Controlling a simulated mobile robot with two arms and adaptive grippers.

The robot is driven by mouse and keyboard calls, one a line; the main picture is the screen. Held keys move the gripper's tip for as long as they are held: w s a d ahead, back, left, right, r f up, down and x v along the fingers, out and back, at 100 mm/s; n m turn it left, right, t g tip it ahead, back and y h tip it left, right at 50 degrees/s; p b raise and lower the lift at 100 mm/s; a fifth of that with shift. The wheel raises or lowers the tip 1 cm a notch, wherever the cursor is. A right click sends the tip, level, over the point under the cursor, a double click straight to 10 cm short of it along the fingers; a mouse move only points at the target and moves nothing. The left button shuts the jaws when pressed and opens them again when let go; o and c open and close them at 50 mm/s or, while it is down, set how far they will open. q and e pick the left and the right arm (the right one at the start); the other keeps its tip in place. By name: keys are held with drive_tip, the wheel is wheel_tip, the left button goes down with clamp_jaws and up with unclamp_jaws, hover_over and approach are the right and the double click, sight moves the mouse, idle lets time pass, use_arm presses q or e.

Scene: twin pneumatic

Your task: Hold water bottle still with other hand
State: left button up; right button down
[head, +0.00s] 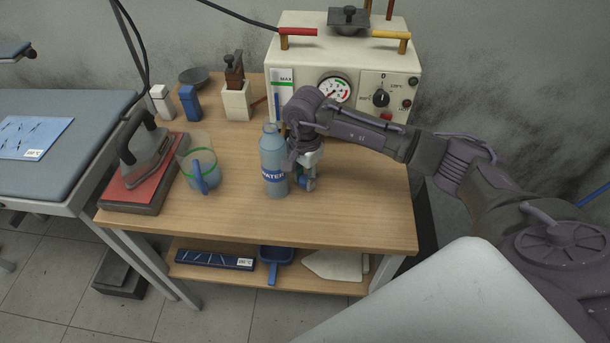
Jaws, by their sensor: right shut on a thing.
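The water bottle (272,163) stands upright on the wooden table, a blue-grey bottle with a dark label reading "WATER". My right gripper (290,172) comes down at its right side and is shut on it. The gripper and wrist cover part of the bottle's right side, and the far finger is hidden. My left gripper is not in view.
A measuring jug (200,168) with a blue handle stands left of the bottle. An iron (146,160) rests on a red pad beyond it. A boiler (345,70) with a gauge stands behind. The table's front right (370,215) is clear.

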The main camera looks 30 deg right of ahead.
sight(305, 179)
drive_tip(key=shift+f, duration=0.15)
drive_tip(key=c, duration=0.8)
unclamp_jaws()
drive_tip(key=shift+c, duration=0.2)
drive_tip(key=shift+r, duration=0.35)
wheel_tip(305, 179, up, 12)
drive_tip(key=b, duration=0.1)
drive_tip(key=shift+f+b, duration=0.15)
drive_tip(key=shift+b, duration=0.2)
drive_tip(key=shift+s, duration=0.1)
